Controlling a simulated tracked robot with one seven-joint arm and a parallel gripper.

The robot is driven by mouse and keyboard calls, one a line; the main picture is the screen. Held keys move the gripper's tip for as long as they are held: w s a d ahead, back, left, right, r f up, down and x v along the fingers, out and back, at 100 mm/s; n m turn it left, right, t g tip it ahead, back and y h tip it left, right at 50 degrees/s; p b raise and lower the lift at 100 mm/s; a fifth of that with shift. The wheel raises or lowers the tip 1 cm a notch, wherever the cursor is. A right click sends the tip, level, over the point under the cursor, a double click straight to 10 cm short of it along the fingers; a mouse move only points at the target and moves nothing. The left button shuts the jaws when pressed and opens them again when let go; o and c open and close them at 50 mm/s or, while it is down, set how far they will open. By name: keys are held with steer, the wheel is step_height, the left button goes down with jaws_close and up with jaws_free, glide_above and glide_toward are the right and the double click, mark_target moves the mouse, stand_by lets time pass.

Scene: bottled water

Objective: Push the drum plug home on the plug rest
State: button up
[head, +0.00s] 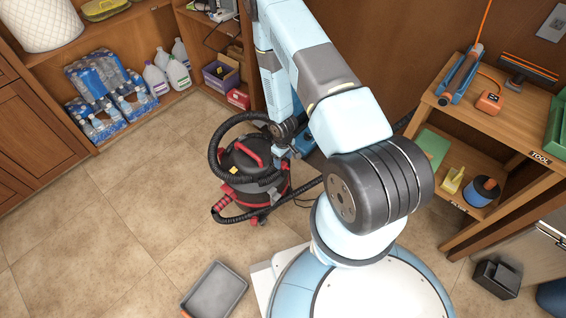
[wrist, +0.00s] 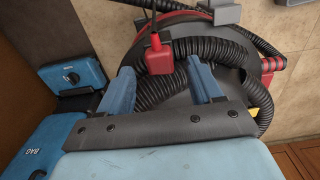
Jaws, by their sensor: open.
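A red block-shaped piece (wrist: 159,60), with a narrow neck and dark cord at its top, looks like the drum plug. It appears just beyond and between the blue fingertips of my gripper (wrist: 159,68), which is open. I cannot tell whether they touch it. The black-and-red drum vacuum (head: 252,172) stands on the floor; its ribbed hose (wrist: 225,50) lies behind the fingers in the wrist view. I cannot make out the plug rest for certain, nor how far the plug is seated. In the head view my arm's end is over the vacuum's right side, with the fingers unclear.
A blue box with a dark knob (wrist: 72,75) is left of the fingers. A grey tray (head: 214,291) lies on the floor in front. Shelves with bottles (head: 168,72) stand back left; a wooden tool bench (head: 440,98) stands right. The left floor is clear.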

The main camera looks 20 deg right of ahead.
step_height(320, 180, up, 11)
stand_by(0.5)
stand_by(0.3)
step_height(320, 180, up, 10)
glide_above(283, 164)
steer(key=shift+w+f, duration=0.1)
stand_by(1.1)
stand_by(0.4)
